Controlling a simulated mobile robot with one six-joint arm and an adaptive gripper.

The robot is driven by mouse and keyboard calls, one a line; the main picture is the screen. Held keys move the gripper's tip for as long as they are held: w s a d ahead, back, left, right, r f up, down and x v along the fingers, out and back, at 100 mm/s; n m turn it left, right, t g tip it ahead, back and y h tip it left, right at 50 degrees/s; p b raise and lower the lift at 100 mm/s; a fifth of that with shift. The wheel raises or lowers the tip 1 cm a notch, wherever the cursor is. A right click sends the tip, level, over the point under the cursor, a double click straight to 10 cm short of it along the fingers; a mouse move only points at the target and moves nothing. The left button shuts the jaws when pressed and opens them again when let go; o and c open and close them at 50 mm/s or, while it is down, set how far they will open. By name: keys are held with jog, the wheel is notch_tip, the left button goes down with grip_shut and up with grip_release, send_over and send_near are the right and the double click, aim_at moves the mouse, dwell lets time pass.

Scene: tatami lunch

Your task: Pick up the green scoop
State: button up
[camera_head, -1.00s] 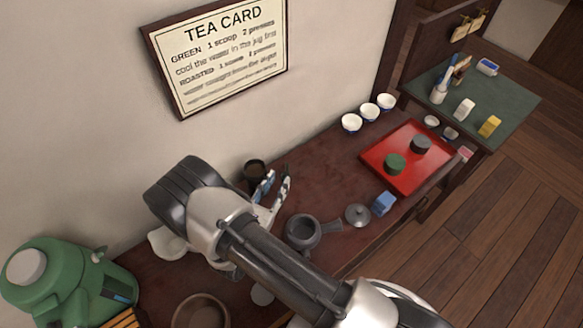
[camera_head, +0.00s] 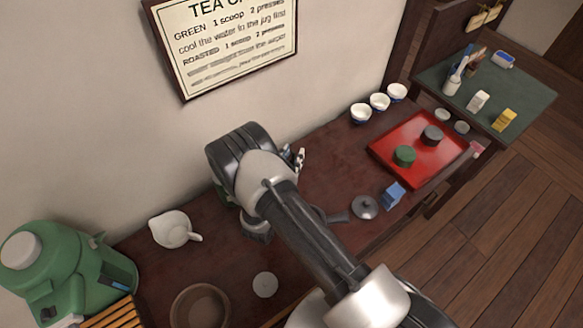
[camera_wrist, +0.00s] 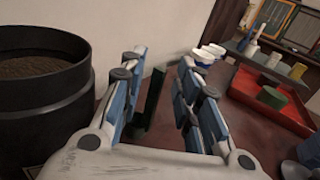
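A dark green upright strip (camera_wrist: 152,98), which looks like part of the green scoop, shows between my fingers in the wrist view. A black canister (camera_wrist: 40,120) with brown contents stands close to the left of my gripper.
A white jug (camera_head: 172,229), a brown bowl (camera_head: 200,309) and a green dispenser (camera_head: 62,268) stand at the left.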

jog(key=shift+x, duration=0.9)
jog(key=shift+a+r, duration=0.1)
grip_shut()
